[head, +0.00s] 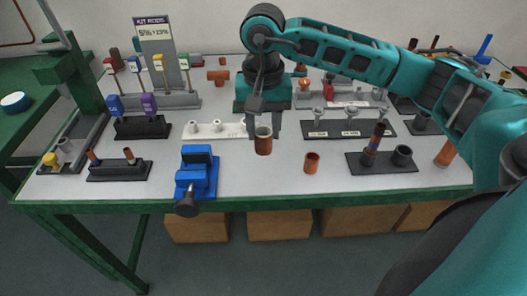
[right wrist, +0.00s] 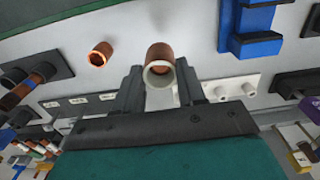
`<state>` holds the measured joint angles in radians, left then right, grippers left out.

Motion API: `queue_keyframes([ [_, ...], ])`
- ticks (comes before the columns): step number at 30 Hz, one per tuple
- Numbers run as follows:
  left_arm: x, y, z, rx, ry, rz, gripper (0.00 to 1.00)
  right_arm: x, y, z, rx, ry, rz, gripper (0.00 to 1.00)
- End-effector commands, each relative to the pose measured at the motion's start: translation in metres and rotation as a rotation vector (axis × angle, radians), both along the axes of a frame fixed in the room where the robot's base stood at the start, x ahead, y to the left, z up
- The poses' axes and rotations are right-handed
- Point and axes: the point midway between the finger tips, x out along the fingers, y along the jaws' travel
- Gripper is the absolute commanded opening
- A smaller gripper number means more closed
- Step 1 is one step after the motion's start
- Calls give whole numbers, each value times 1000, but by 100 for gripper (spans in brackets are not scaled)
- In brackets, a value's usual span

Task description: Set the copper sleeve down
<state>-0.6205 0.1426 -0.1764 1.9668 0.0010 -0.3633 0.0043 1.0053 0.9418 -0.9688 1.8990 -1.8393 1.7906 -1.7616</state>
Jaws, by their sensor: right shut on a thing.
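My right gripper (head: 263,128) points down over the middle of the table and is shut on a copper sleeve (head: 263,147). The sleeve is brown-copper with a pale ring at its upper end and hangs about upright below the fingertips. In the right wrist view the sleeve (right wrist: 160,52) sits between the two dark fingers, its pale open end facing the camera. I cannot tell whether its lower end touches the table. A second, shorter copper piece (head: 311,163) stands free on the table to its right; it also shows in the right wrist view (right wrist: 100,54). My left gripper is not in view.
A blue vise (head: 197,172) stands left at the table's front edge. A white strip with pegs (head: 215,129) and a dark holder with pale fittings (head: 349,128) lie behind. A black two-post stand (head: 383,162) is at right. Bare table surrounds the sleeve in front.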

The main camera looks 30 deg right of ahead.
Motion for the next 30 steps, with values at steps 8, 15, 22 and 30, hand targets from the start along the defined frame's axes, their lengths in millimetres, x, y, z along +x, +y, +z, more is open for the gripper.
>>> queue_keyframes([
  [8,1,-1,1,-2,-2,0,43,0,0,-29,0,-1,1,9],
  [15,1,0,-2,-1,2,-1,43,0,1,-62,1,3,1,9],
  [22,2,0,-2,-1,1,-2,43,0,0,-69,1,-3,2,9],
  [30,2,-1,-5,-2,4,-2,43,0,0,-72,0,-1,2,44],
])
